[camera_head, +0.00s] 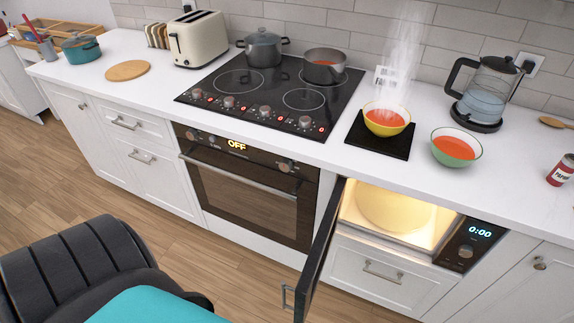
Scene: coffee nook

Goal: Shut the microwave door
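The microwave (466,247) is built into the counter front at the lower right, and its display reads 0:00. Its door (319,250) is hinged on the left and stands wide open, sticking out toward me. The door handle (287,297) is at the free edge near the bottom of the view. The cavity is lit, and a large pale rounded shape (393,208) shows inside. Neither of my grippers is in view, so their states are hidden.
A yellow bowl (387,119) steams on a black plate, beside a green bowl (456,148) and a kettle (487,92). The oven (245,182) is left of the microwave. Drawers (383,272) sit below it. Wooden floor (215,262) is open in front.

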